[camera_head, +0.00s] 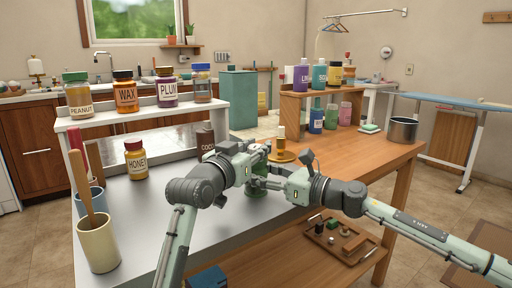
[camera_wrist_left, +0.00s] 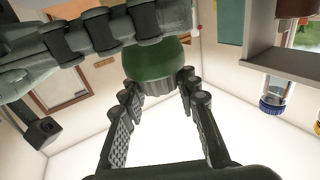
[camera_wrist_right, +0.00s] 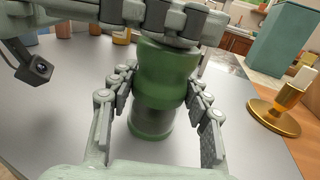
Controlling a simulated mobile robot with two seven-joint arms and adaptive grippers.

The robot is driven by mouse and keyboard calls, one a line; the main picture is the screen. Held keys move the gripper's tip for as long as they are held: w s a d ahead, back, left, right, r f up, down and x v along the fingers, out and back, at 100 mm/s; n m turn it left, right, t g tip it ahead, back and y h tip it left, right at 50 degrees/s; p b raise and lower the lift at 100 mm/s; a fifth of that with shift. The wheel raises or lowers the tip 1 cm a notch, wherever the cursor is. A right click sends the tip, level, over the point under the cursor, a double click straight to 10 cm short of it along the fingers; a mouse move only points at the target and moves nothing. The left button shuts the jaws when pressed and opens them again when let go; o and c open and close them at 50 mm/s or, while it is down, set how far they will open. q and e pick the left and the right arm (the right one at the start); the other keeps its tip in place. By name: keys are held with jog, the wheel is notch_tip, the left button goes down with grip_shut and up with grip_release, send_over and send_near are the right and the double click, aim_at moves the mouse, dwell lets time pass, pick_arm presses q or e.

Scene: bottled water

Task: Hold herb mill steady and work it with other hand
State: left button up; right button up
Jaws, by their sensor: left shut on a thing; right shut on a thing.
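The green herb mill (camera_head: 257,191) stands upright on the metal tabletop, largely hidden by my grippers in the head view. The right wrist view shows its green body (camera_wrist_right: 165,75) with a dark band above a green base. My left gripper (camera_head: 257,156) is shut on the upper part of the mill. A ribbed grey end (camera_wrist_left: 155,86) shows between its fingers in the left wrist view. My right gripper (camera_head: 264,184) is shut around the body, below the left one, with a finger on each side in the right wrist view (camera_wrist_right: 158,97).
A brass candle holder (camera_head: 282,156) stands close behind the mill. A honey jar (camera_head: 136,160) and a cocoa jar (camera_head: 205,140) stand to the left. A cream utensil cup (camera_head: 98,243) is at the front left. A metal pot (camera_head: 402,131) stands far right.

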pick_arm(q)
jog(key=shift+m+g+h, duration=0.6)
jog(key=shift+m+h, duration=0.2)
jog(key=shift+h, duration=0.3)
jog(key=o, duration=1.2)
jog(key=v, duration=1.2)
